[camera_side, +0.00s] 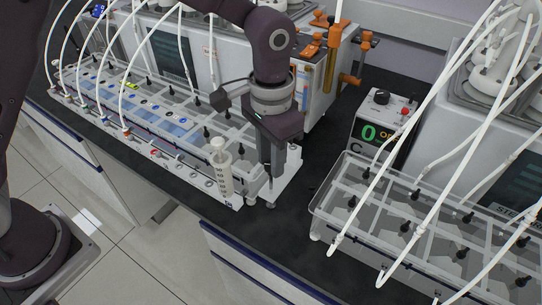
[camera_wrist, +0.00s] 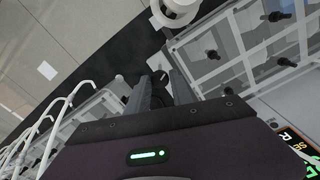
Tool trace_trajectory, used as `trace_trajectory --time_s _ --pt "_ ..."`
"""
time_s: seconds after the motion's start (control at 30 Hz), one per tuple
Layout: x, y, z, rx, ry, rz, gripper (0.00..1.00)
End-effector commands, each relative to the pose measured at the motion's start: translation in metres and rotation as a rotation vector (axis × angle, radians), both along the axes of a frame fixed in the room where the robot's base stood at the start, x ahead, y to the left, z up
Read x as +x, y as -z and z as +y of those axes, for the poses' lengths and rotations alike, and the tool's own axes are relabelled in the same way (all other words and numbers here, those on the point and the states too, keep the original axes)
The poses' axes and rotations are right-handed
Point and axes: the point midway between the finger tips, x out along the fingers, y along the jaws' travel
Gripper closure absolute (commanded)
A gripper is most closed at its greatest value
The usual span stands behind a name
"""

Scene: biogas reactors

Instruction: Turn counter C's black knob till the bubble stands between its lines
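My gripper (camera_side: 270,187) points straight down over the right end of the left clear counter tray (camera_side: 190,135), beside the white upright syringe (camera_side: 221,170). In the wrist view the two fingers of my gripper (camera_wrist: 162,84) stand apart. A small dark, knob-like shape (camera_wrist: 160,76) shows between their tips; I cannot tell whether they touch it. A display box (camera_side: 372,135) with a green 0 and the letter C has a black knob (camera_side: 382,97) on top, right of and apart from my gripper. I cannot make out a bubble or its lines.
A second clear tray (camera_side: 420,215) with white tubes arching over it stands on the right. Orange-topped fittings (camera_side: 330,38) stand behind my gripper. Dark bench top (camera_side: 290,215) is free between the trays. White tubes (camera_side: 125,75) loop over the left tray.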

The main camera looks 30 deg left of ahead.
Motion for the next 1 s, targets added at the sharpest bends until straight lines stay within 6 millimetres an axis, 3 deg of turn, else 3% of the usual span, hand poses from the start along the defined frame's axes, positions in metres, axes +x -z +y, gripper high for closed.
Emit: trace_trajectory --time_s 0.1,0.37,0.7,1.0 --pt "0.0 0.0 0.0 0.0 0.0 -0.001 0.53" --pt "0.0 -0.001 0.0 0.0 -0.001 -0.001 0.53" --pt "0.001 -0.061 0.0 -0.001 -0.001 -0.004 0.53" --pt "0.0 -0.071 0.0 0.0 -0.001 0.0 0.53"
